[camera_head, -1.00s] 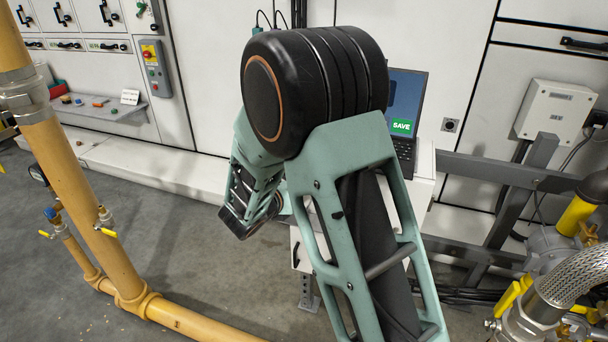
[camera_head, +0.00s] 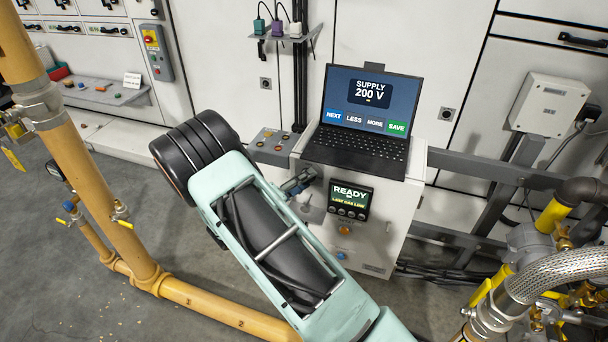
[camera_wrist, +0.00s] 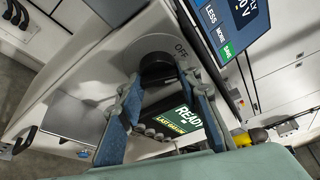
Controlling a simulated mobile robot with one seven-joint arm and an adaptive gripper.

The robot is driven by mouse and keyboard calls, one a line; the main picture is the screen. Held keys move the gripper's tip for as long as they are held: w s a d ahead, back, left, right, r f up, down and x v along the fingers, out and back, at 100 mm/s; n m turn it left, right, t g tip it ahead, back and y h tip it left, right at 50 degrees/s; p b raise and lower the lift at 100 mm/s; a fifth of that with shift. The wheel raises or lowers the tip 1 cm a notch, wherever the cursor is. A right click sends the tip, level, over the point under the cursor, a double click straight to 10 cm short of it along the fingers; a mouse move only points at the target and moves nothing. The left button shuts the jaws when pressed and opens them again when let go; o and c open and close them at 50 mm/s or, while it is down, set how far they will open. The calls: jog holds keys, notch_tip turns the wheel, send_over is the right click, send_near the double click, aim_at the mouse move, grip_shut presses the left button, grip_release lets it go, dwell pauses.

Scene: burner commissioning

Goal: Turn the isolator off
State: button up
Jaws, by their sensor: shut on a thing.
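The isolator is a black round knob (camera_wrist: 157,68) on a pale panel, with the word OFF printed beside it in the wrist view. My gripper (camera_wrist: 162,82) has its two blue-grey fingers on either side of the knob, shut on it. In the head view my gripper (camera_head: 303,182) is at the left part of the white cabinet (camera_head: 385,225), partly hidden by my arm. The knob cannot be made out clearly there. The knob's exact pointing direction is hard to tell.
A laptop (camera_head: 362,115) showing SUPPLY 200 V stands on the cabinet. A READY display (camera_head: 350,198) is right of my gripper, with buttons below. A yellow gas pipe (camera_head: 215,300) runs at left and below; a braided hose (camera_head: 550,275) and valves are at right.

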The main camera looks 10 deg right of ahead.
jog(key=shift+n+t+h+p, duration=0.3)
jog(key=shift+n+h+p, duration=0.3)
jog(key=shift+n, duration=1.2)
jog(key=o, duration=1.2)
jog(key=shift+c, duration=0.2)
jog(key=shift+a, duration=0.1)
jog(key=v, duration=1.2)
jog(key=shift+f, duration=0.2)
